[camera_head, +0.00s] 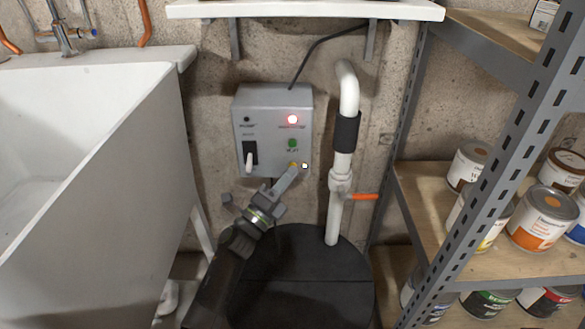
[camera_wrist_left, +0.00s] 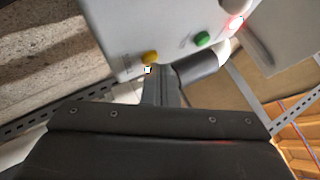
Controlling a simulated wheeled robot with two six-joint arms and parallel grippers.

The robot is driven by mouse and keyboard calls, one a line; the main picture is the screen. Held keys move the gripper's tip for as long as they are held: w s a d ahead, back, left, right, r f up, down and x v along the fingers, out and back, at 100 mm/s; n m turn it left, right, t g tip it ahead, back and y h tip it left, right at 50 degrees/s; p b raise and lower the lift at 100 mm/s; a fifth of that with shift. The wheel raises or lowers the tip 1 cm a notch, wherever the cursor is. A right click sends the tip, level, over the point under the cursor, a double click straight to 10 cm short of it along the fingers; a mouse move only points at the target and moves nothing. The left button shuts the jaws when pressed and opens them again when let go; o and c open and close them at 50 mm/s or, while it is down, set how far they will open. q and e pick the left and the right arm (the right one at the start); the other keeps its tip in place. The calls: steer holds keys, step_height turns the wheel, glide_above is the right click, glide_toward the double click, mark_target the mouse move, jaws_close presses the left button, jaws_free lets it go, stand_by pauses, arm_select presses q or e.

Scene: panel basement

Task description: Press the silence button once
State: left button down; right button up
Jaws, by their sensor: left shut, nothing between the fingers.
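A grey control box (camera_head: 273,105) hangs on the concrete wall. Low on its front is a small yellow button (camera_head: 292,165), whose label I cannot read. It also shows in the left wrist view (camera_wrist_left: 149,57). A green button (camera_head: 292,143) sits above it, and a red lamp (camera_head: 292,119) glows at the top. My left gripper (camera_head: 291,172) is shut and empty, its tip just below the yellow button in the head view. In the left wrist view the fingers (camera_wrist_left: 160,84) end close to that button; I cannot tell whether they touch it. My right gripper is out of view.
A small pale square (camera_head: 304,166) is right of the yellow button. A toggle switch (camera_head: 249,160) is on the box's left. A white pipe (camera_head: 348,90) with an orange-handled valve stands right, above a black lid (camera_head: 300,270). A sink (camera_head: 90,170) and paint-can shelving (camera_head: 480,262) flank the area.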

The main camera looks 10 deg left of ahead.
arm_select(q)
steer(key=shift+s, duration=0.1)
steer(key=shift+s+d+p, duration=0.15)
steer(key=shift+s+p, duration=0.3)
steer(key=shift+s, duration=0.25)
steer(key=s+p, duration=0.1)
steer(key=s, duration=0.1)
steer(key=s+d+p, duration=0.1)
steer(key=s, duration=0.2)
stand_by(0.9)
